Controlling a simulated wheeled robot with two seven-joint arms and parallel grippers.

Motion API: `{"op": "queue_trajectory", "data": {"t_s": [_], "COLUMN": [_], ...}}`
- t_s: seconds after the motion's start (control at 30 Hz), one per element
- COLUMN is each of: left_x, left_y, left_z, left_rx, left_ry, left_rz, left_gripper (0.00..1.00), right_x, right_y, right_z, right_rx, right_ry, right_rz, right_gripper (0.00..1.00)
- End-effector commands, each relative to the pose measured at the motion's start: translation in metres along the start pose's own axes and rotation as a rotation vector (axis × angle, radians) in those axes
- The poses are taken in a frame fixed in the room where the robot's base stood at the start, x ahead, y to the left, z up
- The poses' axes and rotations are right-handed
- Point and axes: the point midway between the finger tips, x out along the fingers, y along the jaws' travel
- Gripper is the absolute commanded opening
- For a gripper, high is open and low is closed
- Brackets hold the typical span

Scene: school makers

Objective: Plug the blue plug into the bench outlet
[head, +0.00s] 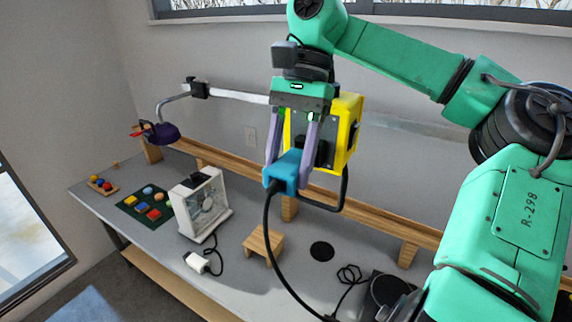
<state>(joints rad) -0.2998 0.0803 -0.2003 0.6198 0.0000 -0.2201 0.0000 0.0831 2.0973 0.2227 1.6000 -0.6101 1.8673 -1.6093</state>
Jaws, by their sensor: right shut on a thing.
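My right gripper (289,160) is shut on the blue plug (283,173) and holds it high above the bench. The plug's black cable (267,225) hangs down and curves right along the bench. A yellow box (347,128) with a dark front face stands just behind the gripper and looks like the bench outlet. The fingers and plug hide part of its face. The plug overlaps the lower left of the box in the picture; I cannot tell whether they touch. My left gripper is not in view.
The grey bench (235,262) holds a white fan unit (202,206), a white adapter (197,262), a small wooden stand (262,243), a black disc (321,251) and coloured blocks on a green mat (136,212). A wooden rail (225,168) runs along the back.

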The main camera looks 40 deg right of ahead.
Motion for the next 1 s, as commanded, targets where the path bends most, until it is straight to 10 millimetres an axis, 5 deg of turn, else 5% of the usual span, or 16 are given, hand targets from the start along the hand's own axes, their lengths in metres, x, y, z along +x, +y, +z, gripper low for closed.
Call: {"op": "queue_trajectory", "data": {"t_s": [0.43,0.47,0.53,1.0], "left_x": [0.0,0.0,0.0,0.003], "left_y": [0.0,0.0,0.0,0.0], "left_z": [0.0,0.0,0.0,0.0], "left_rx": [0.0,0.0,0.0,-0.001], "left_ry": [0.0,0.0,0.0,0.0], "left_rz": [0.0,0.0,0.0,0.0], "left_gripper": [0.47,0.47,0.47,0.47], "right_x": [-0.004,-0.004,-0.004,-0.015], "right_y": [0.0,0.0,0.0,-0.001], "right_z": [-0.008,-0.008,-0.008,-0.009], "right_rx": [0.0,0.0,-0.001,0.003], "right_ry": [0.0,0.0,0.0,0.002], "right_rz": [-0.001,-0.001,-0.001,-0.001], "right_gripper": [0.0,0.58,0.85,0.89]}}
